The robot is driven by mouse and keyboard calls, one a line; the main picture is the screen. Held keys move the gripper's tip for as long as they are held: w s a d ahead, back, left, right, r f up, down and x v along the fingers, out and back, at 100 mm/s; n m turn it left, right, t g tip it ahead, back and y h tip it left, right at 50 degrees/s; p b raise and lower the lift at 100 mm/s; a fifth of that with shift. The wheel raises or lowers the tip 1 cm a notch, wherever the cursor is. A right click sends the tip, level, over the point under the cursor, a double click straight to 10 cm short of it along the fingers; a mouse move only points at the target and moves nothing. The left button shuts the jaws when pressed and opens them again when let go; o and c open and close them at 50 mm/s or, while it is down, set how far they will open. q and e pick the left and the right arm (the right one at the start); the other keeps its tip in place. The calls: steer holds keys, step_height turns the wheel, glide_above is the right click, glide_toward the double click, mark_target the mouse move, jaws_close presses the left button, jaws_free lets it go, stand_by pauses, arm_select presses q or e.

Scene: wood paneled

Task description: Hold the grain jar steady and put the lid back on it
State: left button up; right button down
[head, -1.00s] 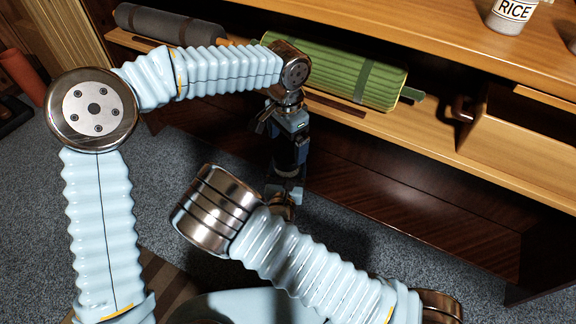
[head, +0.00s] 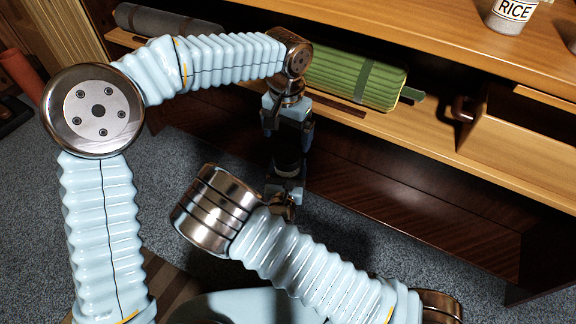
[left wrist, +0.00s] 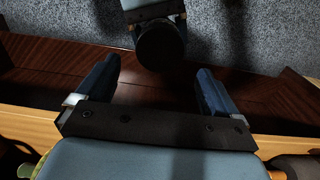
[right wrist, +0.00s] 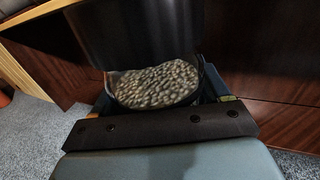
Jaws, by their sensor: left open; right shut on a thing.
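The grain jar (right wrist: 157,86) shows in the right wrist view, with pale speckled grains and a dark smooth wall rising above them. My right gripper (head: 284,178) is shut on it, low in front of the cabinet. In the head view the dark jar (head: 288,152) is small and partly hidden between my grippers. My left gripper (head: 289,132) is open and points down above it. In the left wrist view a dark round form (left wrist: 160,46) lies just beyond the open fingers, apart from them.
A wooden cabinet (head: 440,210) stands close behind my grippers. A rice jar (head: 511,14) stands on top. Grey carpet lies below.

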mark_target(287, 154)
arm_select(q)
step_height(287, 154, down, 7)
steer(key=shift+f, duration=0.1)
stand_by(0.3)
steer(key=c, duration=1.1)
steer(key=o, duration=1.2)
step_height(287, 154, up, 12)
